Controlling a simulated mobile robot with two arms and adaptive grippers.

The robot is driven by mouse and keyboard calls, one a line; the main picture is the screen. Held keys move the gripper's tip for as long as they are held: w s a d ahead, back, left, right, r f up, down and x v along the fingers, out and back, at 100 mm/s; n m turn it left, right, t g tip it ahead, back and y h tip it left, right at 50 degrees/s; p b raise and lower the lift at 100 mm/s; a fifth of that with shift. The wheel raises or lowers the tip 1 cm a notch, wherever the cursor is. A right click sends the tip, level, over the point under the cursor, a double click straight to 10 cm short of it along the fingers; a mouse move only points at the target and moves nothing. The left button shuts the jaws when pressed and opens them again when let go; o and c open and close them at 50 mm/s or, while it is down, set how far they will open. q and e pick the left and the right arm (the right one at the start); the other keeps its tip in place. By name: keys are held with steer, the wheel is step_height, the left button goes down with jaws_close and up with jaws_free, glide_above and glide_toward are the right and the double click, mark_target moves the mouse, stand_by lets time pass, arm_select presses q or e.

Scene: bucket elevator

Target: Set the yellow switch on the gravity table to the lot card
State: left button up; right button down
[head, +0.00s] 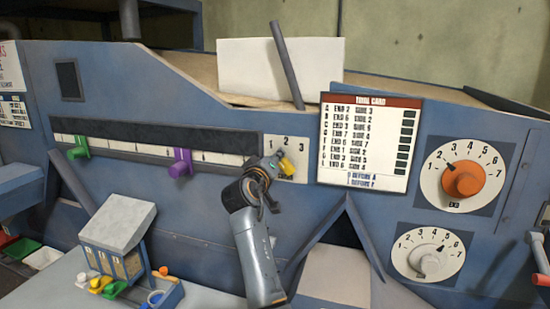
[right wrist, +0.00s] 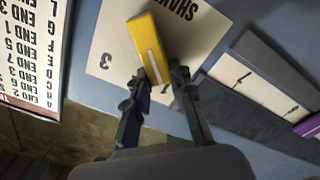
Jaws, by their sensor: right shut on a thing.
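The yellow switch (head: 287,166) sits on a pale plate (head: 300,147) numbered 1, 2, 3 on the blue machine front. In the right wrist view the yellow switch (right wrist: 148,52) has a white line along it, and its plate (right wrist: 195,40) appears upside down. My right gripper (head: 268,172) is at the switch, its two fingers (right wrist: 160,85) shut on its near end. The fingers partly hide the plate, so I cannot tell which number the switch points to. A white card with a red header (head: 368,145) lists rows of END and SIDE numbers. My left gripper is not in view.
A slotted scale has a green slider (head: 78,148) and a purple slider (head: 180,163). An orange dial (head: 463,180) and a white dial (head: 428,260) are at the right. A small box with coloured scoops (head: 120,235) stands at lower left.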

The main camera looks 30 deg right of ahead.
steer(key=shift+d, duration=0.1)
stand_by(0.3)
steer(key=c, duration=1.3)
jaws_free()
steer(key=shift+o, duration=0.7)
steer(key=shift+d+f, duration=0.1)
steer(key=v, duration=0.7)
steer(key=shift+a, duration=0.2)
